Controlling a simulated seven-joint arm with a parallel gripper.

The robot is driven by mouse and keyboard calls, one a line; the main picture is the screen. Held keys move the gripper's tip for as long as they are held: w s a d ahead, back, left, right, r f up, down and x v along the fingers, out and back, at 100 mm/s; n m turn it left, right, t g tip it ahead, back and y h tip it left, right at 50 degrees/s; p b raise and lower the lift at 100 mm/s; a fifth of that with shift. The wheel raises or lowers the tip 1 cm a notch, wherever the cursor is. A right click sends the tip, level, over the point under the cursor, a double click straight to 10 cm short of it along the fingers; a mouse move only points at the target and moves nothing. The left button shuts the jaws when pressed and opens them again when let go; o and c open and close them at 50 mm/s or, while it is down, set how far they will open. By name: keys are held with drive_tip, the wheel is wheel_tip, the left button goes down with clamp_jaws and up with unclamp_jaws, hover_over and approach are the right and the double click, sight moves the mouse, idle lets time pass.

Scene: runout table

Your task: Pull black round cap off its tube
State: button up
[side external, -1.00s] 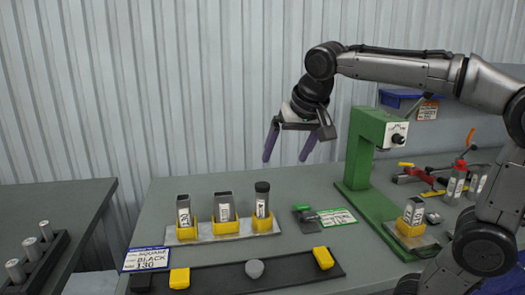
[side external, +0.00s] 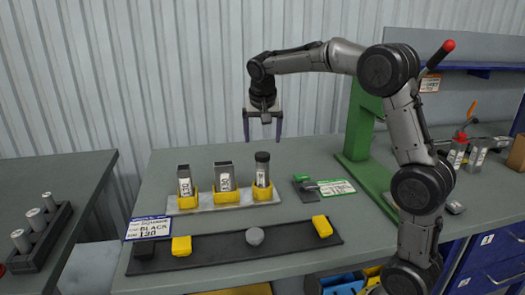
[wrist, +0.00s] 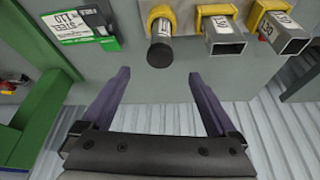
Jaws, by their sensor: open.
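The black round cap (side external: 262,157) sits on top of an upright round tube (side external: 262,176) in the right-hand yellow holder of a rack (side external: 214,207). In the wrist view the cap (wrist: 160,55) shows ahead of the fingers, near the top middle. My gripper (side external: 263,141) has two purple fingers, spread apart and pointing down, above and a little behind the capped tube in the side view. In the wrist view my gripper (wrist: 158,75) is open with nothing between its fingers, apart from the cap.
Two open square tubes (side external: 184,180) (side external: 223,176) stand left of the capped tube. A green press (side external: 362,130) stands to the right, with a green label card (side external: 336,187) nearer the rack.

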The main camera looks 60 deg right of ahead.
sight(263, 155)
drive_tip(key=x, duration=0.7)
drive_tip(key=shift+w+d+f, duration=0.1)
drive_tip(key=shift+d+f, duration=0.1)
drive_tip(key=shift+f, duration=0.15)
drive_tip(key=shift+c, duration=0.3)
clamp_jaws()
drive_tip(key=shift+w+r, duration=0.1)
drive_tip(key=shift+r, duration=0.9)
idle(1.6)
drive_tip(key=shift+r, duration=1.55)
idle(0.8)
